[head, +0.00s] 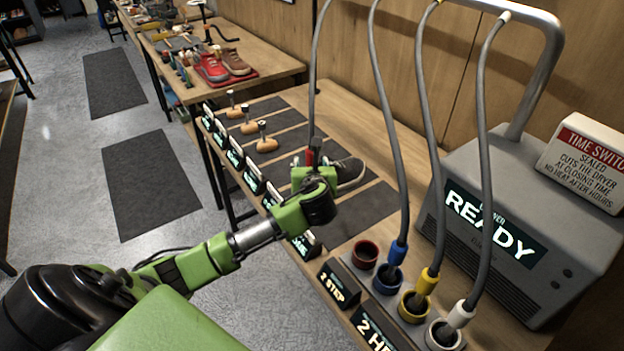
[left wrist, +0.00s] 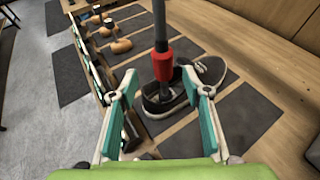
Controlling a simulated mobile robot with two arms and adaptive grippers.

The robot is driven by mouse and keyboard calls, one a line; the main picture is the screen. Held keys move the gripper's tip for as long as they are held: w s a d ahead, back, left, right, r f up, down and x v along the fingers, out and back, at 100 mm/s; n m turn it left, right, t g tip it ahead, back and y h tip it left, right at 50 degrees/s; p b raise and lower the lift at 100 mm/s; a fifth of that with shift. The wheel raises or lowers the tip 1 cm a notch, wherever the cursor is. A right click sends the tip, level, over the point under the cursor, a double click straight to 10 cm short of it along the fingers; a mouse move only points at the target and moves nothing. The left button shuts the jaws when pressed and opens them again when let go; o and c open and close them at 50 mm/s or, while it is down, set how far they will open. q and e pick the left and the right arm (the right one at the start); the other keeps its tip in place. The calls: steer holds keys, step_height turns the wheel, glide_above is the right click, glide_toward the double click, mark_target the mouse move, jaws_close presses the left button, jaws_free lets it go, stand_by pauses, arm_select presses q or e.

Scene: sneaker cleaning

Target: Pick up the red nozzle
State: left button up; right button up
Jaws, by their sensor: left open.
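The red nozzle (head: 309,157) hangs on a grey hose and points down into the opening of a dark grey sneaker (head: 349,172). In the left wrist view the red nozzle (left wrist: 162,66) stands upright between my spread fingers, seen beyond them, and its dark lower tip is inside the sneaker (left wrist: 207,72). My left gripper (left wrist: 160,82) is open and empty, with its teal-padded fingers apart on either side of the nozzle in the picture. In the head view my left gripper (head: 312,182) covers part of the sneaker. My right gripper is not in view.
A red-rimmed holder (head: 365,250) stands empty. Blue (head: 397,254), yellow (head: 428,281) and white (head: 460,314) nozzles sit in holders beside it. The dryer (head: 520,230) reads READY. Wooden shoe forms (head: 267,145) stand farther along the bench.

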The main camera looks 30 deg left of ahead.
mark_target(312, 158)
arm_select(q)
steer(key=shift+d+p+x, duration=0.1)
steer(key=shift+p+x, duration=0.25)
steer(key=shift+x, duration=1.5)
steer(key=shift+d+p+x, duration=0.15)
steer(key=shift+p+x, duration=0.2)
steer(key=shift+x, duration=1.55)
steer(key=shift+w, duration=0.1)
jaws_close()
